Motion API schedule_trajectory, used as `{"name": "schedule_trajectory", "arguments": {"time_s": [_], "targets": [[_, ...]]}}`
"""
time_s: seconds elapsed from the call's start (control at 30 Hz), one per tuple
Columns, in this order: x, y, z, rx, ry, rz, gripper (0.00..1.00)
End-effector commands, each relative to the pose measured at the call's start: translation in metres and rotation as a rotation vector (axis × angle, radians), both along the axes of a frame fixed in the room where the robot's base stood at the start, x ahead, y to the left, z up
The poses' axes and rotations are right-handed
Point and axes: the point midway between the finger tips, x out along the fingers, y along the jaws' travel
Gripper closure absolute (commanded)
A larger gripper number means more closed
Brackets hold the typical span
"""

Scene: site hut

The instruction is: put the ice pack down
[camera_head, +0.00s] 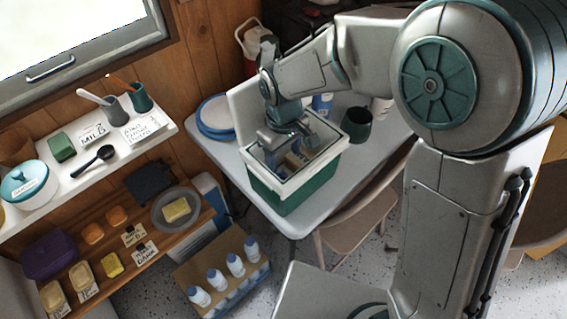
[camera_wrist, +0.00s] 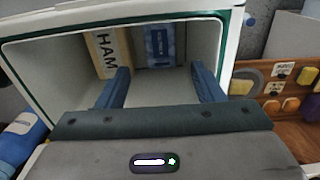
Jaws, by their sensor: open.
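A blue block with a pale marking, which looks like the ice pack (camera_wrist: 160,42), stands against the inner wall of the cooler in the wrist view. It is next to a cream package marked HAM (camera_wrist: 104,52). The white and green cooler (camera_head: 266,192) stands open on the table. My gripper (camera_wrist: 161,90) is open and points into the cooler. Its two blue fingers are apart with nothing between their tips, and the ice pack lies beyond them. In the head view my gripper (camera_head: 284,142) is over the cooler's opening and partly hides the contents.
The cooler's raised lid (camera_head: 245,108) is behind my gripper. A blue-rimmed plate (camera_head: 216,118) and a dark green cup (camera_head: 357,124) flank the cooler on the table (camera_head: 226,150). Shelves with food (camera_head: 75,180) line the left wall. A crate of bottles (camera_head: 228,270) and a chair (camera_head: 350,225) stand nearby.

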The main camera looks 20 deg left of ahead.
Motion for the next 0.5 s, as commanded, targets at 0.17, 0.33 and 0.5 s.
{"name": "schedule_trajectory", "arguments": {"time_s": [0.17,0.33,0.5], "targets": [[0.0,0.001,0.04,0.005,-0.004,-0.001,0.39],[0.0,0.001,0.06,0.004,-0.002,-0.001,0.39],[0.0,0.001,0.067,0.003,-0.001,-0.001,0.39]]}}
